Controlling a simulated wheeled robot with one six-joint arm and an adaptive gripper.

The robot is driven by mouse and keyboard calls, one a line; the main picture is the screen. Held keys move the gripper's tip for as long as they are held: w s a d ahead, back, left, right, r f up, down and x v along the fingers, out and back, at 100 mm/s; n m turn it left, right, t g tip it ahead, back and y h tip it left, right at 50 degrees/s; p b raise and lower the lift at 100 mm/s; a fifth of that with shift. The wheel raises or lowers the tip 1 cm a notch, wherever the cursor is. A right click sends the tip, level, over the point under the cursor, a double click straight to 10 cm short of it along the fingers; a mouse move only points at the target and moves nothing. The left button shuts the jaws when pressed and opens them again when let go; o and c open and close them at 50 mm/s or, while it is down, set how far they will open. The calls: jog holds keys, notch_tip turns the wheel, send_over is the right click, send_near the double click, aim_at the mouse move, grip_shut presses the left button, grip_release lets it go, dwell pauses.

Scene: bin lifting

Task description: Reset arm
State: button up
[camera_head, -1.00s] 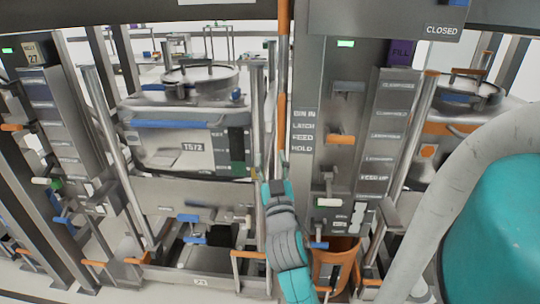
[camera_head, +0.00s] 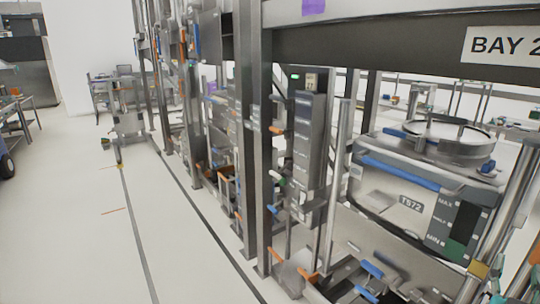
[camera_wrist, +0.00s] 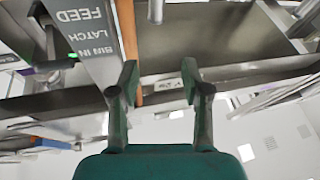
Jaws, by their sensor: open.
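My gripper (camera_wrist: 160,80) shows in the wrist view with its two dark green fingers apart and nothing between them. Behind the fingers is a grey metal panel edge, and an orange post (camera_wrist: 129,45) stands just left of the fingers. A label panel (camera_wrist: 90,35) reading FEED, LATCH and BIN IN is left of that, appearing upside down. In the head view my gripper is not clearly seen; only a small teal piece shows at the bottom right corner.
A bin marked T572 (camera_head: 400,190) sits in a steel frame at the right of the head view. A steel upright (camera_head: 247,130) stands left of it. Open pale floor (camera_head: 75,220) lies at the left, with a cart (camera_head: 128,125) farther back.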

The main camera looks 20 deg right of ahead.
jog(key=s+a+f+n+t+y, duration=0.2)
jog(key=a+f+n+t+y, duration=0.55)
jog(key=a+f, duration=1.25)
jog(key=s+a+f+n+g+y, duration=0.1)
jog(key=s+a+f+g+y, duration=0.1)
jog(key=s+a+y, duration=0.3)
jog(key=s+a+f+n+g+y, duration=0.1)
jog(key=s+a+f+g+y, duration=0.1)
jog(key=s+a+y, duration=0.4)
jog(key=shift+s+a+f+g, duration=0.3)
jog(key=shift+s+a+g, duration=0.25)
jog(key=shift+s+a, duration=3.25)
jog(key=shift+s+d, duration=0.85)
jog(key=shift+d, duration=0.05)
